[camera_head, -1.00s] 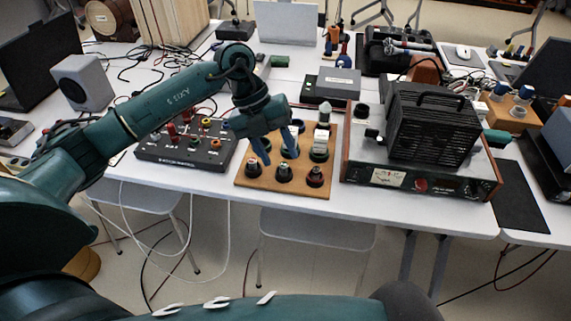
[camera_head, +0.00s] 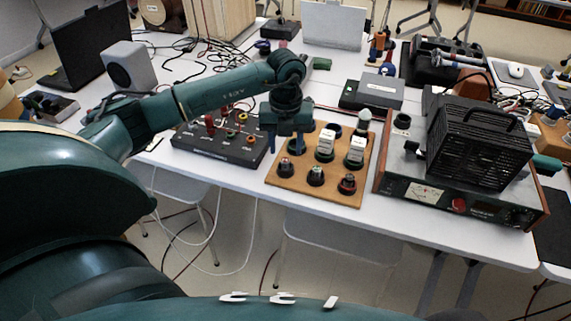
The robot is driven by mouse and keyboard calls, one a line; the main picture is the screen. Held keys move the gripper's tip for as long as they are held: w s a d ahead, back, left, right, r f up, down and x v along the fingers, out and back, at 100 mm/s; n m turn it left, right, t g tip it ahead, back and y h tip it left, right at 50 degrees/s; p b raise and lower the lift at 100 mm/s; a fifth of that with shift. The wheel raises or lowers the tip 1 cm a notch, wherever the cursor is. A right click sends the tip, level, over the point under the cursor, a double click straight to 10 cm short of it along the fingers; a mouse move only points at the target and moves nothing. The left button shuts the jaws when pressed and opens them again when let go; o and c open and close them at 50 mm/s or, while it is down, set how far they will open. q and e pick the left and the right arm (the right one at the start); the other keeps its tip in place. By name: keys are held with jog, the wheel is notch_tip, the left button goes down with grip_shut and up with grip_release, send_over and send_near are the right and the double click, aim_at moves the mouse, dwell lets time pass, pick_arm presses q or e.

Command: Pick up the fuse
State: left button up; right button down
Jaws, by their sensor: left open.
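A wooden board (camera_head: 329,197) lies near the table's front edge and bears several round dark holders. My left gripper (camera_head: 286,145) points down over the board's left back part, left of the middle white piece. Its fingers are apart with nothing seen between them. It hides part of the board's back left corner.
A black panel (camera_head: 215,153) with coloured knobs lies left of the board. A metering device (camera_head: 450,203) with a black vented box (camera_head: 478,142) on it stands close on the right. A grey box (camera_head: 380,91) lies behind. The table's front edge is near.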

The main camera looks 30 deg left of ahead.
aim_at(285, 160)
pick_arm(q)
jog(key=shift+f, duration=1.9)
jog(key=shift+c, duration=0.6)
grip_shut()
